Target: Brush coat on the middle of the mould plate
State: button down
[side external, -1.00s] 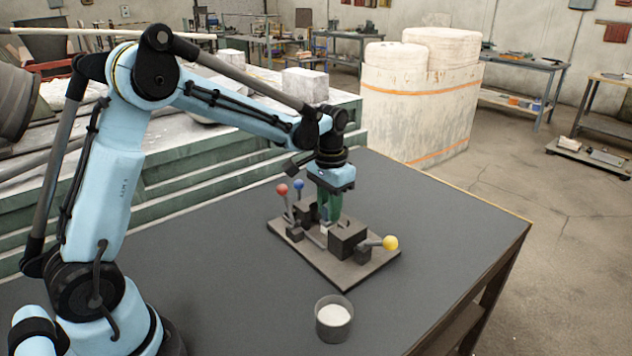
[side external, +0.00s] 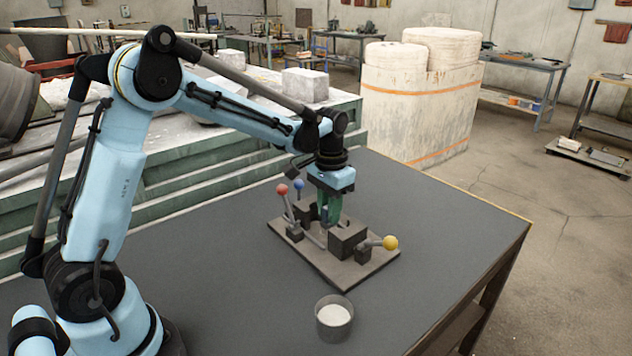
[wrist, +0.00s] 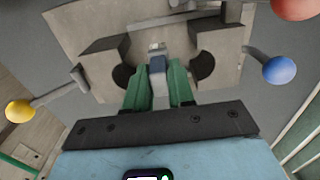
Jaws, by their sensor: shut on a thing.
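The mould plate (side external: 343,268) is a flat grey-brown plate on the dark table. It carries two dark blocks with rounded hollows, and the wrist view shows them on either side of my gripper (wrist: 158,88). My gripper's green fingers (side external: 331,212) point down over the middle of the plate, between the blocks. They are shut on a brush with a blue-grey handle (wrist: 157,65). Its pale tip (wrist: 157,46) shows over the plate's middle in the wrist view. I cannot tell whether the bristles touch the plate. A cup (side external: 334,318) of white coat stands near the front.
The table (side external: 440,235) is clear to the right of the plate. Green stepped structure (side external: 230,160) rises behind the table.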

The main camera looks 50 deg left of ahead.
jog(key=shift+f, duration=0.3)
jog(key=shift+d, duration=0.1)
jog(key=shift+d, duration=0.6)
jog(key=shift+a+f, duration=0.1)
jog(key=shift+a, duration=1.3)
jog(key=shift+d, duration=0.15)
jog(key=shift+d, duration=1.2)
jog(key=shift+a, duration=0.15)
